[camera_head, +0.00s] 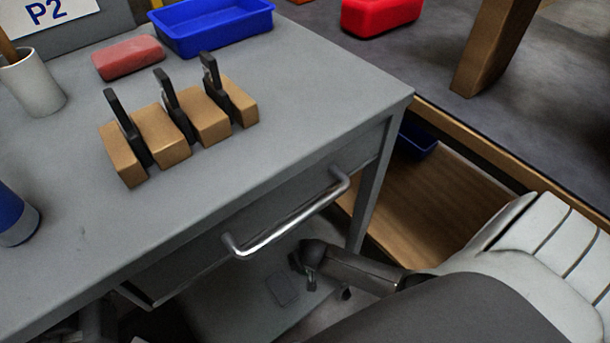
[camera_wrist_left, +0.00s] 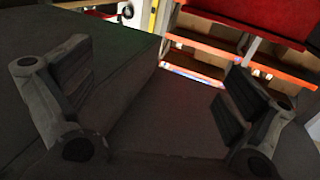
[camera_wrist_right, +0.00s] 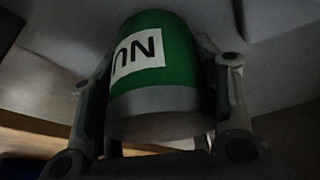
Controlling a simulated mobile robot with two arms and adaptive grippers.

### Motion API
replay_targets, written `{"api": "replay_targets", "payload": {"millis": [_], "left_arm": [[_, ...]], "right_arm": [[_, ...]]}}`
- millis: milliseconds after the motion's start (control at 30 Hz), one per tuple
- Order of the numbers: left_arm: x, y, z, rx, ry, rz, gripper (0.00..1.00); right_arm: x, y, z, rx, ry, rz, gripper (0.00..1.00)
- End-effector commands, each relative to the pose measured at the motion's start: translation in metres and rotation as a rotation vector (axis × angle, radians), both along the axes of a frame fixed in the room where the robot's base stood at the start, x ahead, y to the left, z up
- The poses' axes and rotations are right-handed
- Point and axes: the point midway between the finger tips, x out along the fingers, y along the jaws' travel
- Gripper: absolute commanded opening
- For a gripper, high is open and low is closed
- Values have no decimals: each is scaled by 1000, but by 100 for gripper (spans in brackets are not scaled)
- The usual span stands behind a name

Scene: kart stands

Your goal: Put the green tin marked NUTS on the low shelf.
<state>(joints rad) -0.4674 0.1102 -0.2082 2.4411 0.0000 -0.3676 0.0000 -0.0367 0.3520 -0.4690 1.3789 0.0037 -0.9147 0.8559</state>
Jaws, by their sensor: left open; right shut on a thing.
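In the right wrist view, a green tin (camera_wrist_right: 168,55) with a white label, its visible letters reading NU, sits between the fingers of my right gripper (camera_wrist_right: 160,110). That gripper is shut on it. A grey band rings the tin's near end. In the head view, my right arm reaches in from the right, low beside the grey table; the tin cannot be made out there. A low grey surface (camera_head: 235,305) shows below the table's drawer, and a low wooden shelf (camera_head: 440,200) shows to its right. My left gripper (camera_wrist_left: 155,108) is open and empty.
The grey table (camera_head: 300,85) carries a wooden block rack (camera_head: 165,135), a blue tray (camera_head: 212,27), a pink block (camera_head: 128,58) and a white cup (camera_head: 35,85). Its drawer handle (camera_head: 290,215) juts out above the low surface. A small blue bin (camera_head: 417,140) sits on the wooden shelf.

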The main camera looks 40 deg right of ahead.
Motion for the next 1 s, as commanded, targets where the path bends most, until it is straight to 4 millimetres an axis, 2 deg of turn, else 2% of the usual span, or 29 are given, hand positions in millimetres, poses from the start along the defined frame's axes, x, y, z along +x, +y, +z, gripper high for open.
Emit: {"api": "replay_targets", "payload": {"millis": [267, 300, 467, 900, 1000], "left_arm": [[0, 0, 3, -4, -16, -1, 100], [0, -1, 4, -5, -20, -1, 100], [0, -1, 4, -5, -19, -1, 100], [0, -1, 3, -3, -9, -1, 100], [-1, 2, -11, 16, 61, 4, 100]], "right_arm": [[1, 0, -2, 1, -1, 0, 22], [0, 0, -3, 1, 0, 0, 57], [0, 0, -2, 0, 0, 0, 77], [0, 0, 1, 0, 0, 0, 77], [-2, 1, 5, 0, 1, 0, 77]]}}
